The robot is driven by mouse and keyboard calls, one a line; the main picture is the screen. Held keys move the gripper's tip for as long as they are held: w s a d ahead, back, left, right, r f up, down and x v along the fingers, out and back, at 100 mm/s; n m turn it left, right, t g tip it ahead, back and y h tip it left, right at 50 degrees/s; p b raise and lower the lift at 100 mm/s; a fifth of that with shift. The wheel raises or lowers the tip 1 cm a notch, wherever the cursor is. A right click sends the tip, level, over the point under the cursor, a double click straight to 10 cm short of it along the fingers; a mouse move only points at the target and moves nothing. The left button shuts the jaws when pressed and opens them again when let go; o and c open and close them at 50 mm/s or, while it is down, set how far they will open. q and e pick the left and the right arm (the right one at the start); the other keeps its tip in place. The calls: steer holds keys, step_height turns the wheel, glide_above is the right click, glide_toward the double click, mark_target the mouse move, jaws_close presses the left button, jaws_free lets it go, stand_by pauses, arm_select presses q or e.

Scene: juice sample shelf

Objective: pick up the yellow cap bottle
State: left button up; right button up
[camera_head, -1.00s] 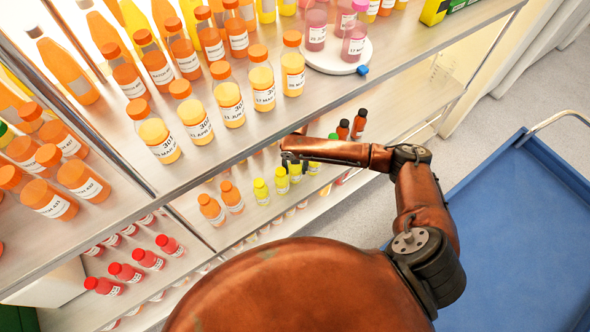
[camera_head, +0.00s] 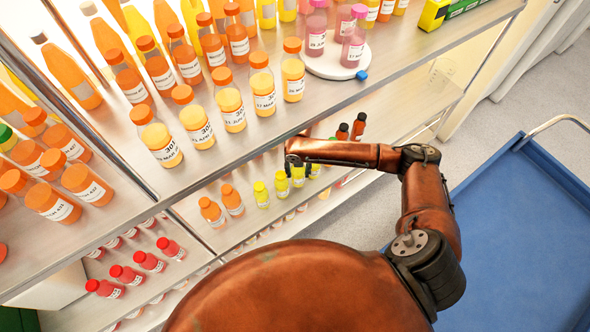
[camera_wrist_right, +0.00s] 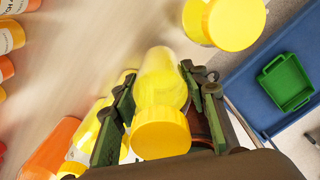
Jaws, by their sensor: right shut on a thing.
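In the right wrist view a bottle with a yellow cap (camera_wrist_right: 161,133) stands between the two fingers of my right gripper (camera_wrist_right: 158,78), which is shut on it. Its body is pale yellow and translucent. In the head view my right gripper (camera_head: 293,161) is at the lower shelf, over a row of yellow cap bottles (camera_head: 261,194); which of them is the held one is hard to tell there. My left gripper is out of view.
Another yellow cap bottle (camera_wrist_right: 238,22) stands close beyond the right finger, and more bottles crowd the left side. The upper shelf (camera_head: 250,140) overhangs the row. A blue cart (camera_head: 530,220) is at the right, with a green bin (camera_wrist_right: 287,82) on it.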

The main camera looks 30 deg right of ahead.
steer(key=s+d+r+p, duration=0.1)
steer(key=s+r+p, duration=0.1)
steer(key=s, duration=0.6)
steer(key=s+d+r+p, duration=0.1)
steer(key=s+r+p, duration=0.1)
steer(key=s+p, duration=0.2)
steer(key=s, duration=0.3)
steer(key=shift+s+d, duration=0.15)
steer(key=shift+s, duration=0.25)
